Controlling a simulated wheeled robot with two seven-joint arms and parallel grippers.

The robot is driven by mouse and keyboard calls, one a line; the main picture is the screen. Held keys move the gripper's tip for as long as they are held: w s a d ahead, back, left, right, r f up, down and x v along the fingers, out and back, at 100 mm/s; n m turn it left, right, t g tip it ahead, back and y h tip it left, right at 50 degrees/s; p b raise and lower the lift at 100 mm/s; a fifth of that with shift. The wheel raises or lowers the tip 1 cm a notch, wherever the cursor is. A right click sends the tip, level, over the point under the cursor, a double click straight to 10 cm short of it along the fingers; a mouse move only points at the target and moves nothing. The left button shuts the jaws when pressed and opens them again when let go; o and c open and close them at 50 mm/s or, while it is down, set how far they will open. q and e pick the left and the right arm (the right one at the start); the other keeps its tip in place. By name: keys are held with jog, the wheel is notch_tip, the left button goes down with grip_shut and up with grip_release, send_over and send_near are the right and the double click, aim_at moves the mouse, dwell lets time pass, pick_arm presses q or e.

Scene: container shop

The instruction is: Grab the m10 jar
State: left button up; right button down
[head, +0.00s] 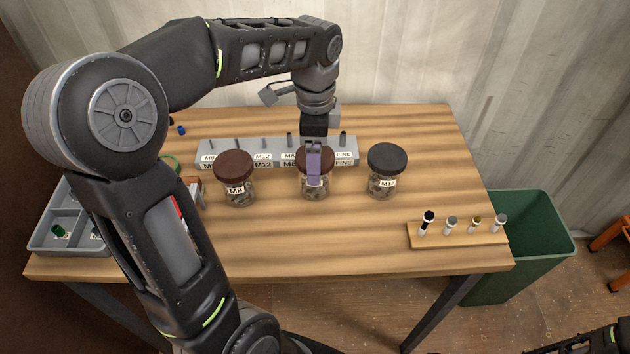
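Three clear jars with dark lids stand in a row on the wooden table (400,235). The left jar (238,190) has a brown lid and reads M8. The middle jar (318,188) has a brown lid; its label is too small to read surely. The right jar (383,185) has a black lid and a label starting M1. My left gripper (314,165) reaches down from behind the middle jar, its purple finger over the lid. Only one finger shows clearly, so its grip on the lid cannot be told. My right gripper is not in view.
A grey labelled holder (235,148) stands behind the jars. A wooden block with several small upright pieces (460,238) is at the right. A grey compartment tray (60,215) is at the left. A green bin (535,240) stands beyond the right edge. The table front is clear.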

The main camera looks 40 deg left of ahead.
pick_arm(q)
jog(key=shift+f, duration=0.35)
notch_tip(320, 180, down, 5)
jog(key=shift+s+f+p, duration=0.1)
jog(key=shift+p, duration=0.45)
jog(key=shift+c, duration=0.4)
jog(key=c, duration=1.5)
